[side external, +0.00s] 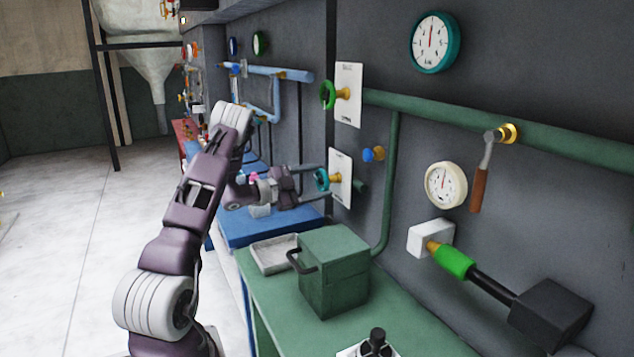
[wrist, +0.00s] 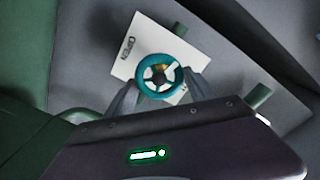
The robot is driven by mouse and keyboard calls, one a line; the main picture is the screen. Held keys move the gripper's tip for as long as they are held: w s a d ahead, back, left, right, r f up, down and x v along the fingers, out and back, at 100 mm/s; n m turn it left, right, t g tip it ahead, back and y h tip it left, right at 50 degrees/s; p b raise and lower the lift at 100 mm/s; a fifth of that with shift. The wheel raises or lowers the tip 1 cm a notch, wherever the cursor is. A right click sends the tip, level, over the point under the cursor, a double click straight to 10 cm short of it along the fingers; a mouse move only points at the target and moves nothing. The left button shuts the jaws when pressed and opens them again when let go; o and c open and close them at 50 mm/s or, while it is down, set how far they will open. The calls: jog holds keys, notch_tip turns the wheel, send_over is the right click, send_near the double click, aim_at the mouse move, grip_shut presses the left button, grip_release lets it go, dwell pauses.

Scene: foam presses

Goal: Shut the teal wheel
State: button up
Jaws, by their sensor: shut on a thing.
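The teal wheel (side external: 321,180) is a small spoked handwheel on a brass stem in front of a white plate (side external: 341,178) on the grey wall. In the wrist view the teal wheel (wrist: 159,76) sits between my two fingers, over the white plate (wrist: 128,55), which reads "OPEN" on one side; its other label is mostly covered. My gripper (wrist: 160,90) is shut on the wheel, with one finger at each side of the rim. In the side view my gripper (side external: 308,186) reaches the wheel from the left. The finger contact is too small to see there.
A green wheel (side external: 327,95) on a similar plate is above. A green box (side external: 334,272) with a dark handle and a grey tray (side external: 274,254) stand on the green bench below. A green pipe (side external: 388,190) runs down right of the wheel. A blue knob (side external: 373,154) is close by.

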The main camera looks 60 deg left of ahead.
jog(key=m, duration=0.4)
jog(key=shift+m, duration=0.3)
jog(key=m, duration=0.3)
jog(key=shift+f+m, duration=0.15)
jog(key=shift+m, duration=0.15)
jog(key=m, duration=0.3)
jog(key=shift+f, duration=0.1)
jog(key=shift+m, duration=2)
jog(key=o, duration=1.4)
